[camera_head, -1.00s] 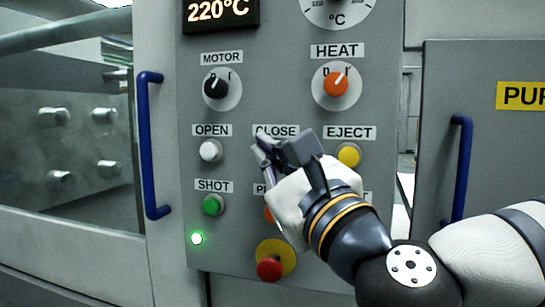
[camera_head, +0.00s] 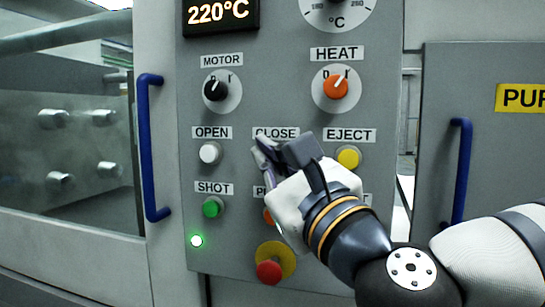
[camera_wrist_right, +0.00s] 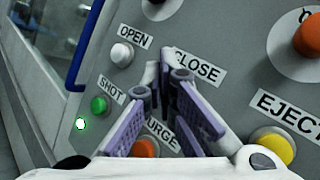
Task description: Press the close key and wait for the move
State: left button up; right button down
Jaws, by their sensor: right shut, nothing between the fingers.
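The CLOSE label (camera_head: 276,133) is on the grey control panel (camera_head: 235,235). The key under it is hidden behind my right gripper (camera_head: 264,148), which is shut and empty. Its fingertips are just below the label in the head view. In the wrist view the right gripper (camera_wrist_right: 164,68) points at the panel beside the CLOSE label (camera_wrist_right: 197,68), and the key stays hidden. I cannot tell whether the fingertips touch it. My left gripper is not in view.
Around it are the white OPEN key (camera_head: 210,152), yellow EJECT key (camera_head: 348,158), green SHOT key (camera_head: 212,207) and red emergency button (camera_head: 268,271). A green lamp (camera_head: 197,240) is lit. Blue handles (camera_head: 150,147) flank the panel. Behind the left window is a plate with bolts (camera_head: 60,181).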

dwell(0.3)
jog(key=shift+w+d, duration=0.15)
jog(key=shift+w, duration=0.25)
